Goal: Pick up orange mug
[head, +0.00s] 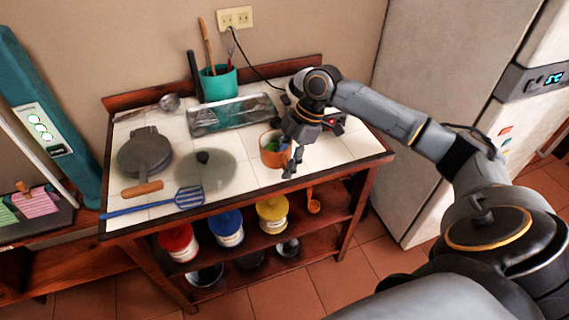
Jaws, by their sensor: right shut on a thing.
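The orange mug (272,158) stands on the white tiled top of the wooden counter, right of the middle. Something green and blue shows inside its opening. My right gripper (291,165) reaches down at the mug's right side, and its fingers are shut on the mug there. The gripper hides the mug's right part. The mug looks upright; I cannot tell whether it is lifted off the tiles. My left gripper is not in view.
A glass dish (232,115) and a teal utensil pot (217,84) stand behind. A glass lid (204,171), a dark pan (145,153) and a blue spatula (155,204) lie left. Canisters (226,228) fill the lower shelf. A fridge (425,60) stands right.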

